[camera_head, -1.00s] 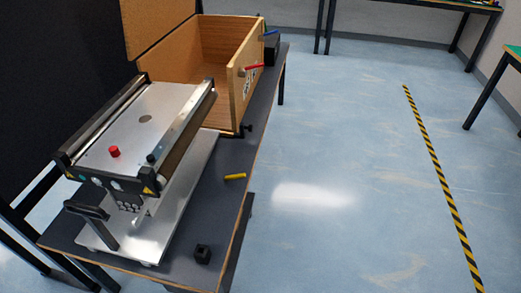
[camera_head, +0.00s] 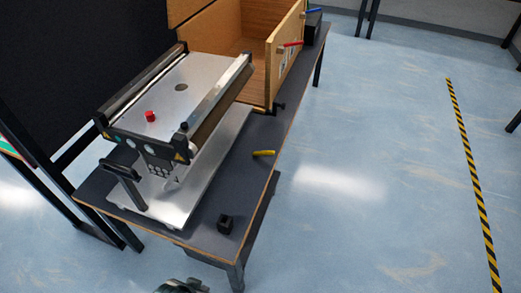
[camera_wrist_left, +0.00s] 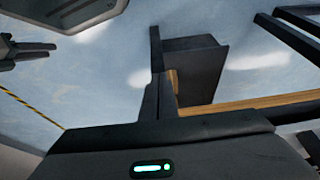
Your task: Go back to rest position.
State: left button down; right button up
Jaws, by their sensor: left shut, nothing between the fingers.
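A grey part of my left gripper (camera_head: 182,286) shows at the very bottom edge of the head view, in front of the table's near end; most of it is cut off. In the left wrist view the dark fingers of my left gripper (camera_wrist_left: 156,40) are together, with nothing between them. They point up the picture, beside a dark block-like shape (camera_wrist_left: 195,70) that I cannot identify for sure. A grey gripper-like part, seemingly my right gripper (camera_wrist_left: 25,50), shows at the upper left there; its jaws are unclear.
Free floor (camera_head: 370,150) lies to the right, with a striped tape line (camera_head: 464,140).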

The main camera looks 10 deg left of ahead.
pick_arm(q)
jog(key=s+d+f+t, duration=0.1)
jog(key=s+f, duration=0.1)
jog(key=f, duration=1.1)
jog(key=s+d+f+t+h, duration=0.1)
jog(key=s+d+f, duration=0.1)
jog(key=f, duration=1.2)
jog(key=shift+s+m, duration=0.25)
jog(key=shift+m, duration=0.05)
